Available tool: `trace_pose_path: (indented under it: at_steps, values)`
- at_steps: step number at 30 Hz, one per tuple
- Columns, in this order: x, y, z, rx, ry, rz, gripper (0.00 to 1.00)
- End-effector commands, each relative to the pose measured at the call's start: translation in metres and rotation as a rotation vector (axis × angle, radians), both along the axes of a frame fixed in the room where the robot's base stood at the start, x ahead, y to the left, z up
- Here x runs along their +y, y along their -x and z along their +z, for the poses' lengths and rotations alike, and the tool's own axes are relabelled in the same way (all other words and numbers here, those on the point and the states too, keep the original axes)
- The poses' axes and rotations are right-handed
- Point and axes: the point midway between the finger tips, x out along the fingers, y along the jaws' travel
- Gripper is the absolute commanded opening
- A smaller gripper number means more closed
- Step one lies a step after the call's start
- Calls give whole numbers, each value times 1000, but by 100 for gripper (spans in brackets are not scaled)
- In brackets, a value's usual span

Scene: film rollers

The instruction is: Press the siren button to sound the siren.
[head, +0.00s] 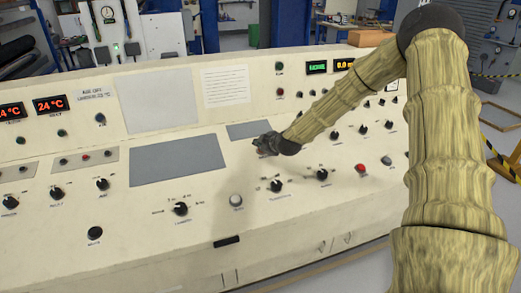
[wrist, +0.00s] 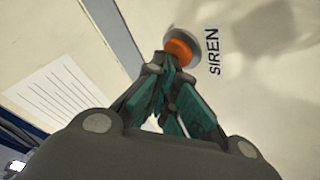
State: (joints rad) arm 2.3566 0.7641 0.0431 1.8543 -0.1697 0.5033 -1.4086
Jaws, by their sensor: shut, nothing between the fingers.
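The siren button is an orange cap (wrist: 179,52) in a grey ring in the wrist view, with the black label SIREN (wrist: 214,52) beside it. My gripper (wrist: 166,64) is shut and empty; its fingertips overlap the lower left edge of the button in that view. I cannot tell whether they touch it. In the head view my gripper (head: 258,144) is low over the console's sloped panel, just right of a grey-blue rectangle. The siren button cannot be made out there; my gripper seems to cover it.
The cream console (head: 130,245) carries several black knobs, a pale button (head: 236,200) and a red button (head: 360,168). A printed sheet (head: 225,87) is on its upright back panel. The space above the front panel, left of my arm, is clear.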

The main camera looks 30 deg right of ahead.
Motion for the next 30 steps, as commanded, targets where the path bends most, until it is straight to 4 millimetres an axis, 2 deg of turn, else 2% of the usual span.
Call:
trace_pose_path:
  at_steps: [13, 25, 30]
  values:
    - [1, 3, 16, 1, 0, 1, 0]
    - [1, 4, 17, 0, 0, 0, 0]
    - [1, 5, 24, 0, 1, 1, 0]
